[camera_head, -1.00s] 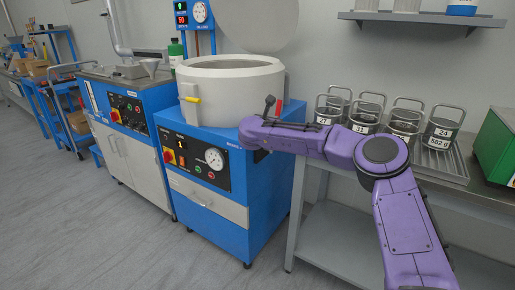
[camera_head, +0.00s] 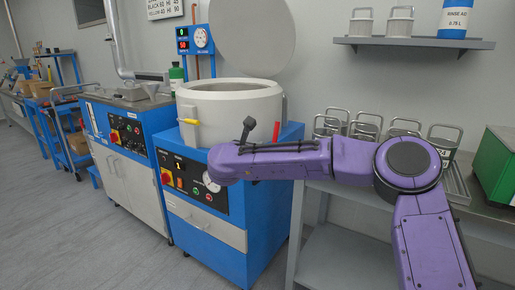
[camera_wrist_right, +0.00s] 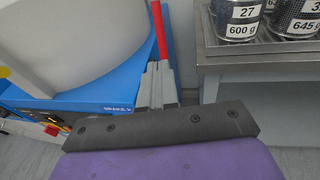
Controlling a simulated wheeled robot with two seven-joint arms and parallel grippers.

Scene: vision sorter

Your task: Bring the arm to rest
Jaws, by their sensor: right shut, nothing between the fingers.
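My purple right arm comes in from the lower right in the head view. Its elbow is bent, and its forearm lies nearly level in front of the blue machine (camera_head: 220,240) and the shelf bench. The right gripper cannot be made out in the head view. In the right wrist view its grey fingers (camera_wrist_right: 157,84) show beyond a dark bar, shut with nothing between them. They appear close to a red lever (camera_wrist_right: 159,30); whether they touch it I cannot tell. My left arm and gripper are not in view.
A round white tub (camera_head: 232,112) sits on the blue machine, its lid raised. Labelled baskets (camera_head: 328,122) stand on a tray on the metal bench (camera_head: 335,240), behind my arm. A green box (camera_head: 495,165) is at the right. The floor (camera_head: 110,240) at left is clear.

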